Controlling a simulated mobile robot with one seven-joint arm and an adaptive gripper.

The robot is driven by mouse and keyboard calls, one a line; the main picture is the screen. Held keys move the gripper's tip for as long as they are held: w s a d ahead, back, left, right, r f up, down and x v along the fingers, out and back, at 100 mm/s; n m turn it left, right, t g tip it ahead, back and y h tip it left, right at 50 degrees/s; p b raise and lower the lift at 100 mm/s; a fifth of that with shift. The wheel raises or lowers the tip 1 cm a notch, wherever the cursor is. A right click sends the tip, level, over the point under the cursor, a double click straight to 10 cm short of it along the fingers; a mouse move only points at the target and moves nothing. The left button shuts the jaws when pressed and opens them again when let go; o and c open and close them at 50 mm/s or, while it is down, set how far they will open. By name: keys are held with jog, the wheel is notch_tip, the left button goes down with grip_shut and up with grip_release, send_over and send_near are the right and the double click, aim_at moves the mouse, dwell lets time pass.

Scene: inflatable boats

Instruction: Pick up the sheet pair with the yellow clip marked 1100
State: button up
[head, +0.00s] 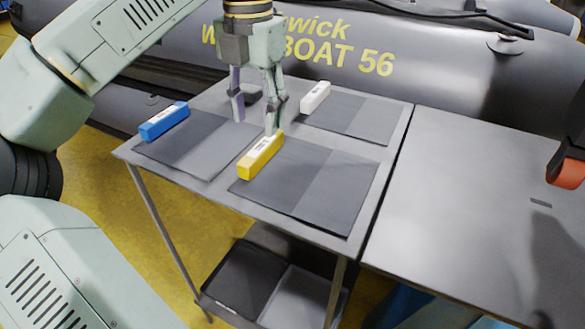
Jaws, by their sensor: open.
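The yellow clip (261,155) sits at the left edge of a grey sheet pair (310,182) at the front of the table. Its white label shows, but the marking is too small to read. The pair lies flat, with a darker left part and a lighter right part. My gripper (256,112) points down above the table, just behind the yellow clip in the picture. It is open and holds nothing. One fingertip overlaps the clip's far end in the picture; I cannot tell whether they touch.
A blue clip (164,121) with grey sheets (205,145) lies left, and a white clip (315,97) with grey sheets (360,118) lies behind. A second table (470,200) adjoins on the right. A grey inflatable boat (440,60) stands behind. Dark trays (250,283) lie on the lower shelf.

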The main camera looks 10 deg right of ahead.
aim_at(262, 146)
jog(key=f+p, duration=0.1)
jog(key=f, duration=0.6)
jog(key=shift+d+f, duration=0.2)
jog(key=shift+c, duration=0.4)
grip_shut()
